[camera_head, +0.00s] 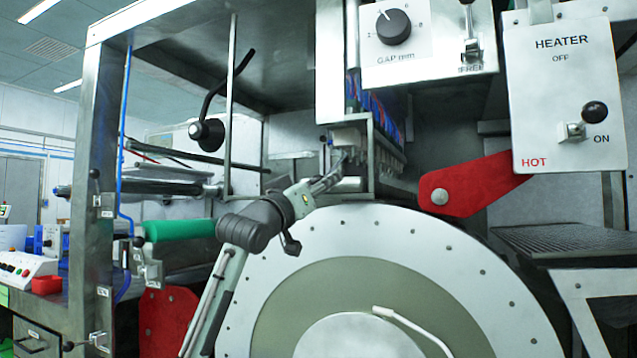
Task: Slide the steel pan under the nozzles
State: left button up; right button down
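The nozzles (388,158) are a row of small pale tips under a steel bracket, above the large drum (470,270). My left gripper (338,172) reaches up from the lower left, just left of the nozzle bracket and above the drum's top edge. Its fingers are small and dark against the machine, and I cannot tell whether they are open or shut. A short grey steel piece (350,185) shows right behind the fingers, below the nozzles. I cannot tell whether it is the steel pan or part of the machine, nor whether the gripper touches it. My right gripper is not in view.
A red arm plate (470,186) sits right of the nozzles. The heater panel (565,95) and gap-dial panel (425,35) hang above. A green roller (180,229) and a steel frame post (88,200) stand left. A thin white bent rod (410,325) crosses the drum's front.

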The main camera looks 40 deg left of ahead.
pick_arm(q)
jog(key=shift+o, duration=0.4)
jog(key=shift+a, duration=0.1)
jog(key=v, duration=1.2)
jog(key=shift+f, duration=0.1)
